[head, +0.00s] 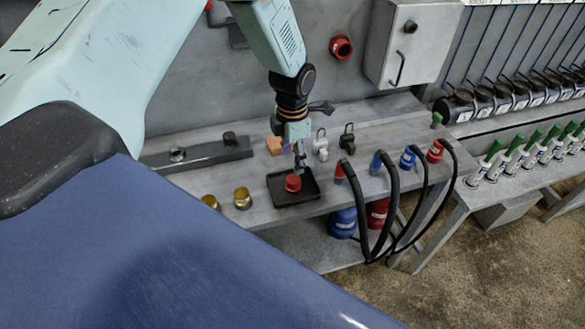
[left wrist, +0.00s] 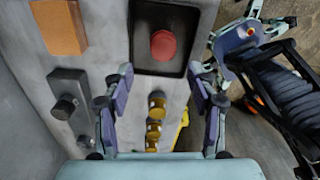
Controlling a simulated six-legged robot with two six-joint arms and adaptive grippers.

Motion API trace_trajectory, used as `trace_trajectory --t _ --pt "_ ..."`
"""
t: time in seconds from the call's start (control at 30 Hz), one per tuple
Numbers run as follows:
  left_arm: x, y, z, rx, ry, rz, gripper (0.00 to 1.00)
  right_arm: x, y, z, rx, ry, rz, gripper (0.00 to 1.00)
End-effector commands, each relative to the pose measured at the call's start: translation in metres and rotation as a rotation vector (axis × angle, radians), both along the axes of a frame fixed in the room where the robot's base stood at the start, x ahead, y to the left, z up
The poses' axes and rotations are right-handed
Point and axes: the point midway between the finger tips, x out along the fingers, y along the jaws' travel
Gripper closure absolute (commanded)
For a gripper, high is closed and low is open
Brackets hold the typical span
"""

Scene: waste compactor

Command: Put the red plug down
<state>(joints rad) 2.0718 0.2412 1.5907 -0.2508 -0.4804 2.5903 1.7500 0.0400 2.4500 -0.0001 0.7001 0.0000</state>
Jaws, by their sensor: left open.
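The red plug (head: 293,183) stands in a shallow black tray (head: 283,203) on the grey workbench. The left wrist view shows the plug from above as a red disc (left wrist: 163,46), inside the dark tray (left wrist: 149,69). My left gripper (head: 299,163) is just above and behind the plug in the head view. In the left wrist view the fingers of my left gripper (left wrist: 162,82) are spread wide, with nothing between them at their tips. The plug lies beyond the fingertips there, apart from both. I cannot make out my right gripper.
An orange block (head: 274,146) and padlocks (head: 347,138) stand behind the tray. Brass caps (head: 242,198) stand to its left. Red and blue connectors with black hoses (head: 391,190) line the bench's front right edge. A grey bar (head: 200,153) lies at the back left.

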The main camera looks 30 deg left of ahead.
Motion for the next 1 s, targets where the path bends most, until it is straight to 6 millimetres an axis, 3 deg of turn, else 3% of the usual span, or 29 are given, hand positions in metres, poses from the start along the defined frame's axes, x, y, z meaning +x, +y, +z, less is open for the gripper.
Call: trace_trajectory --t 0.23,0.57,0.77,1.0 --pt "0.000 0.000 0.039 -0.001 -0.001 0.001 0.42 0.000 0.000 -0.002 0.000 0.000 0.000 1.00" --pt "-0.002 -0.001 0.049 -0.001 0.002 -0.009 0.42 0.000 0.000 -0.003 0.000 0.000 0.000 1.00" --pt "-0.028 -0.019 0.014 -0.023 0.006 -0.263 0.42 0.000 0.000 -0.003 0.000 0.000 0.000 1.00" --pt "-0.089 -0.049 -0.044 -0.056 -0.016 -0.798 0.42 0.000 0.000 -0.003 0.000 0.000 0.000 1.00"
